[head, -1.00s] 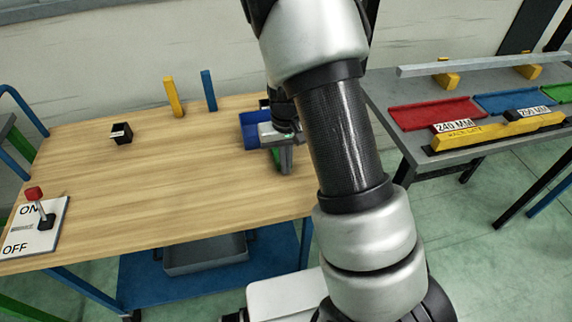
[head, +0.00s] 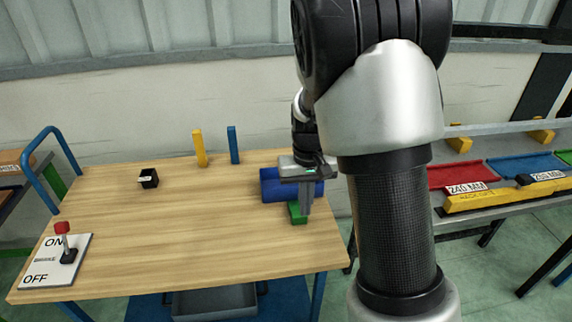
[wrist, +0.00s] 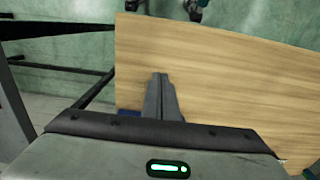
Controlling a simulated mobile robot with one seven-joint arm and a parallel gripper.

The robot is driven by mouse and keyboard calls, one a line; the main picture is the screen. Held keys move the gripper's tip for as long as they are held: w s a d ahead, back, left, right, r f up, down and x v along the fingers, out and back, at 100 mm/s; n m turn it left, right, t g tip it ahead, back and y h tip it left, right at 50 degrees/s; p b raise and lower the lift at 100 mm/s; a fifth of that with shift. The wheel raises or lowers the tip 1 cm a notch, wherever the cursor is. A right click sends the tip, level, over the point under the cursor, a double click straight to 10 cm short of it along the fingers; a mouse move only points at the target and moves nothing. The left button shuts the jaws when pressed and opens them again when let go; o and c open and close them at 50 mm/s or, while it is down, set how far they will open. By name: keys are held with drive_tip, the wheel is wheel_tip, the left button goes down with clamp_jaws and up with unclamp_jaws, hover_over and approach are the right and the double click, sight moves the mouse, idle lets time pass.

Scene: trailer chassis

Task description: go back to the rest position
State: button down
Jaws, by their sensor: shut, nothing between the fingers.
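The bench holds a red-knobbed ON/OFF lever (head: 65,245), a small black box (head: 148,178), a yellow post (head: 199,148) and a blue post (head: 233,145). A rack with red (head: 456,176) and blue trays stands right. The bench middle is clear.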

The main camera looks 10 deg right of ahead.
drive_tip(key=s+r+t+p, duration=0.2)
drive_tip(key=s+r, duration=0.4)
drive_tip(key=r, duration=0.4)
drive_tip(key=s+r+t+p, duration=0.1)
drive_tip(key=s+r+p, duration=0.4)
drive_tip(key=r, duration=0.6)
drive_tip(key=s+r+t+p, duration=0.2)
drive_tip(key=s+r+p, duration=0.2)
drive_tip(key=s+r, duration=0.5)
drive_tip(key=shift+s+r+t, duration=0.2)
drive_tip(key=shift+r+t, duration=0.1)
drive_tip(key=shift+r, duration=0.5)
